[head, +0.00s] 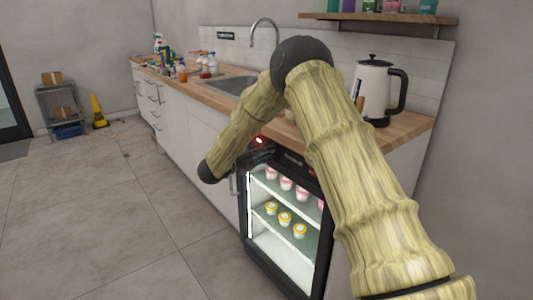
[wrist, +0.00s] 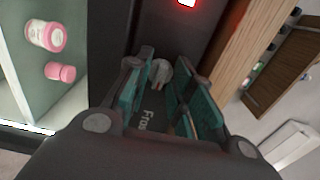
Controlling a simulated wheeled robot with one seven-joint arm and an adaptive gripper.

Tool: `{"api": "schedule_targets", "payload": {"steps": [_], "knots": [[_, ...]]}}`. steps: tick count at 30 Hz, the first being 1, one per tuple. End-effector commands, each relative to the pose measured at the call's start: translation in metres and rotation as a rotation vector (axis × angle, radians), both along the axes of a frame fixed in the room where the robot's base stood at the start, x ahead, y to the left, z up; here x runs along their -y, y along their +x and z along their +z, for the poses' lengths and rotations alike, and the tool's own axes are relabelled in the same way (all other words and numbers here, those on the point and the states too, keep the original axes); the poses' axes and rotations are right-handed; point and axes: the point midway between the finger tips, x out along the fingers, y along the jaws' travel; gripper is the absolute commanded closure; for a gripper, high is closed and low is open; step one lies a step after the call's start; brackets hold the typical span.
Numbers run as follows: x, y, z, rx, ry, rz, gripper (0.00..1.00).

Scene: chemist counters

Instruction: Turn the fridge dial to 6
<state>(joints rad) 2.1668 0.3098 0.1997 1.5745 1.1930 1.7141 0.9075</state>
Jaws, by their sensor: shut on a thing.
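The fridge (head: 243,215) is a dark-framed, glass-fronted unit under the counter. Its grey round dial (wrist: 161,71) shows in the wrist view on the dark top panel, between the teal-padded fingertips of my gripper (wrist: 166,78). My gripper is shut on the dial. A pale pointer or mark shows at the dial's lower edge, but I cannot read its number. White lettering starting "Fros" (wrist: 150,122) is partly hidden between the fingers. A red lit display (wrist: 187,2) glows beside the dial; it also shows in the head view (head: 259,140).
Pink-lidded jars (wrist: 60,72) and yellow-lidded tubs stand on the fridge shelves. The wooden countertop (head: 405,128) above holds a kettle (head: 373,90), a sink (head: 232,85) and several bottles. The tiled floor (head: 110,220) at left is clear.

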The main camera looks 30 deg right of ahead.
Motion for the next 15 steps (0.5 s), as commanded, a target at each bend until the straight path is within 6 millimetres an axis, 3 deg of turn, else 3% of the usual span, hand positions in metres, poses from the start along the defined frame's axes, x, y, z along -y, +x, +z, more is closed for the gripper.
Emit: {"api": "schedule_targets", "payload": {"steps": [4, 5, 8, 15], "knots": [[-0.0004, 0.0001, -0.0007, -0.001, 0.001, 0.001, 1.00], [-0.0004, 0.0001, -0.0007, -0.001, 0.001, 0.001, 0.73], [-0.0003, 0.0001, -0.0006, -0.001, 0.001, 0.001, 0.55], [0.0001, -0.0001, -0.0003, -0.001, 0.000, 0.000, 0.53]]}}
